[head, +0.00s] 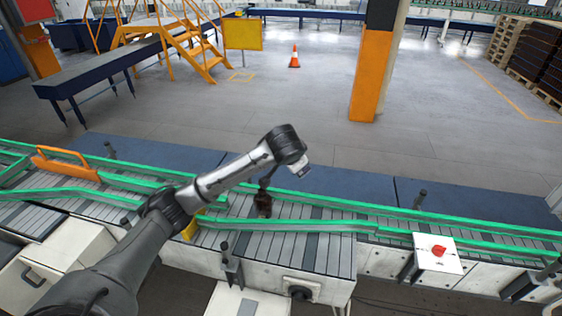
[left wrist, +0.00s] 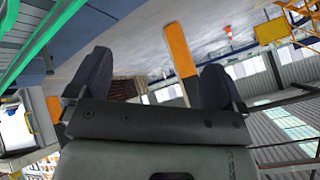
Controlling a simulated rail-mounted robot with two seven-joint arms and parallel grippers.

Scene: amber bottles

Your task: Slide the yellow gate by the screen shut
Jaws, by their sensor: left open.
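A yellow piece (head: 192,225) that may be the gate sits at the conveyor, partly hidden behind my left arm, so I cannot tell how far it is open. An orange guide piece (head: 65,164) stands on the conveyor farther left. I cannot make out for sure which thing is the screen. My left arm reaches over the conveyor, its wrist above and right of the yellow piece. In the left wrist view my left gripper (left wrist: 156,66) is open, its two dark fingers wide apart with nothing between them. My right gripper is not in view.
Green rails (head: 460,223) line the conveyor. A white box with a red knob (head: 438,252) is at the right. An orange pillar (head: 370,75) and a cone (head: 295,57) stand beyond open floor.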

